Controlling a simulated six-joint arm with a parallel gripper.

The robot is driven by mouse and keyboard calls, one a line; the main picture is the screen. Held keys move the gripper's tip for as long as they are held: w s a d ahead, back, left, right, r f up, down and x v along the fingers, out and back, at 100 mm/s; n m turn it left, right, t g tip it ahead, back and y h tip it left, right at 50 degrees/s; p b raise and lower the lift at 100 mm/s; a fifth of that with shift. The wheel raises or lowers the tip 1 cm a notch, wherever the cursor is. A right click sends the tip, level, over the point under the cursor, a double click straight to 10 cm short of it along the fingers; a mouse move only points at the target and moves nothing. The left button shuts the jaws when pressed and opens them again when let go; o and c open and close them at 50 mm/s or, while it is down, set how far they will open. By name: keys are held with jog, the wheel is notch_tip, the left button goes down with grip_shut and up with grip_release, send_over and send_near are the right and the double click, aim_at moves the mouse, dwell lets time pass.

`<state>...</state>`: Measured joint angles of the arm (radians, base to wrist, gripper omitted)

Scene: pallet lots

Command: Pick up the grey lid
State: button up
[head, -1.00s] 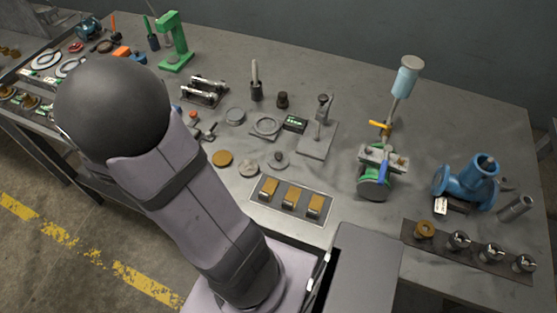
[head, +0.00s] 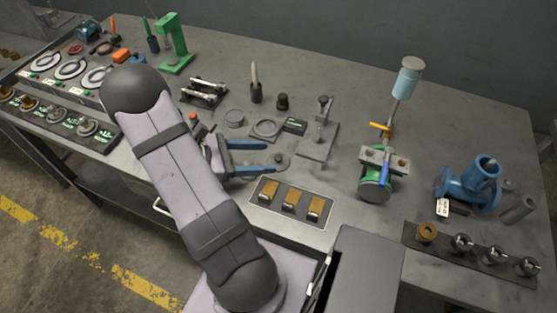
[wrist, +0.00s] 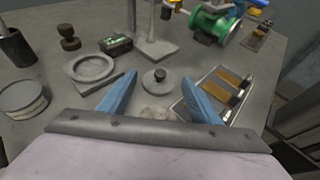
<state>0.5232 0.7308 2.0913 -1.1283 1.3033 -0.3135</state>
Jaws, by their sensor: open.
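The grey lid (head: 283,159) is a flat round disc with a small dark knob, lying on the bench. It also shows in the wrist view (wrist: 153,84), with its knob upright. My gripper (head: 269,157) is open and empty, its two blue fingers reaching toward the lid from the left in the head view. In the wrist view my gripper (wrist: 160,80) has its fingertips to either side of the lid, which sits at or just beyond them. I cannot tell their exact height above the bench.
A pale flat disc (wrist: 158,114) lies nearer my palm. A grey ring plate (wrist: 90,70) and a round tin (wrist: 22,98) are to the left. A tray with brass-coloured blocks (head: 259,200) lies close to the lower finger. A stand (head: 317,150) is behind the lid.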

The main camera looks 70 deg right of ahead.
aim_at(276, 158)
jog(key=shift+p+x, duration=0.9)
jog(key=shift+x, duration=2)
jog(key=shift+a, duration=0.1)
jog(key=shift+c, duration=0.5)
jog(key=shift+a, duration=0.1)
grip_shut()
